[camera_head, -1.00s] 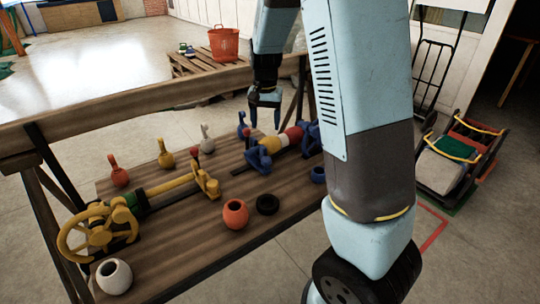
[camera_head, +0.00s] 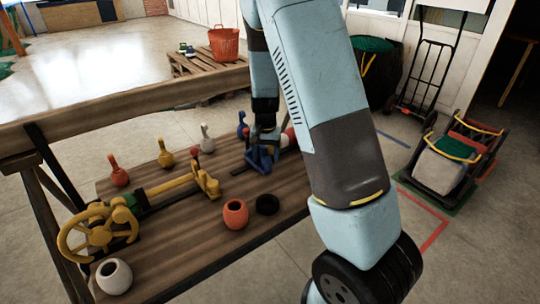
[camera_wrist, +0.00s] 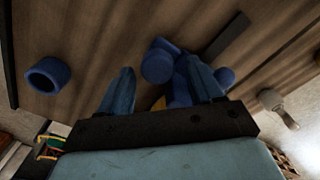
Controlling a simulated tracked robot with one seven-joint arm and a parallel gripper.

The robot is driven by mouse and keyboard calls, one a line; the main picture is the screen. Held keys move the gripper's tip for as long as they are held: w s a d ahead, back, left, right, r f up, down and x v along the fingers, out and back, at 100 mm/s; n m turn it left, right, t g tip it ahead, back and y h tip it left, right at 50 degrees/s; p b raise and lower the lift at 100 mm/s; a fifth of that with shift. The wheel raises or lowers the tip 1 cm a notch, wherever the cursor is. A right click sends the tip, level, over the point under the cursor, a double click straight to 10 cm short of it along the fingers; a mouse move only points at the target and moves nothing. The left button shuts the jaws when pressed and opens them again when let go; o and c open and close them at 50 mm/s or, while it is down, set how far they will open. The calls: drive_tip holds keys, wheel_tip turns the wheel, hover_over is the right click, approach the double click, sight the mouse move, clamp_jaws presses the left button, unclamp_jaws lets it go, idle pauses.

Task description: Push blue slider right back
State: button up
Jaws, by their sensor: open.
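The blue slider (camera_head: 260,158) sits on the wooden bench top, at the left end of a shaft with white and red parts, much of which my arm hides. In the wrist view the slider (camera_wrist: 180,78) has a rounded knob and lies at and partly behind my right finger. My gripper (camera_head: 266,138) is low over the slider, pointing down. In the wrist view my gripper (camera_wrist: 162,82) is open, with part of the slider showing between its two fingers. I cannot tell whether a finger touches it.
A dark slot (camera_wrist: 228,36) runs from the slider.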

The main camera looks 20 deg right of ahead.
drive_tip(key=shift+f, duration=0.25)
drive_tip(key=shift+c, duration=0.4)
clamp_jaws()
